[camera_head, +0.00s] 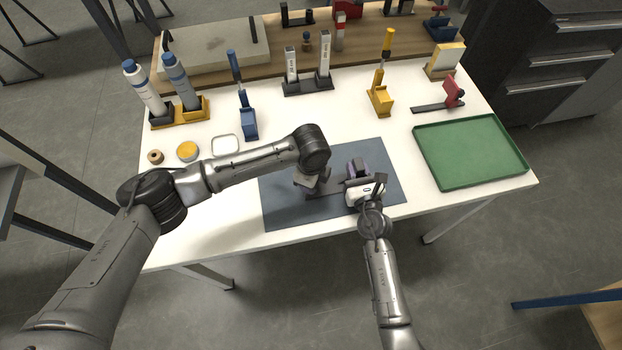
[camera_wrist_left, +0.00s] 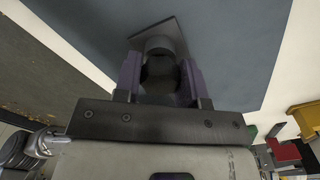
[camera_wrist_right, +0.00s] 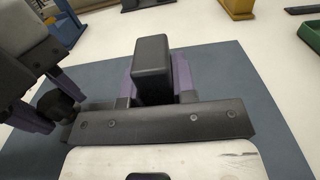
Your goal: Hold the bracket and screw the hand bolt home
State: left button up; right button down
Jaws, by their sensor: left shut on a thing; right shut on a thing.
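The dark bracket (camera_head: 324,189) sits on the blue-grey mat at the front of the table, largely covered by my grippers. My right gripper (camera_head: 356,171) is shut on it. In the right wrist view the bracket's black upright block (camera_wrist_right: 152,68) stands between the purple fingers. My left gripper (camera_head: 312,186) is left of the right one. In the left wrist view its purple fingers (camera_wrist_left: 160,80) are shut around the dark, rounded hand bolt (camera_wrist_left: 160,68). The bolt's black knob also shows in the right wrist view (camera_wrist_right: 55,104). Its thread is hidden, so its depth cannot be told.
The blue-grey mat (camera_head: 282,205) lies under both grippers. A green tray (camera_head: 470,152) is at the right. Blue and yellow tool stands, bottles (camera_head: 146,88) and small containers (camera_head: 187,151) stand farther back and left. White table is clear between them and the mat.

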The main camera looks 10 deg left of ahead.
pick_arm(q)
jog(key=m, duration=1.8)
jog(key=shift+d+m, duration=0.1)
jog(key=shift+m, duration=0.2)
jog(key=m, duration=0.5)
jog(key=shift+m, duration=0.4)
jog(key=o, duration=0.8)
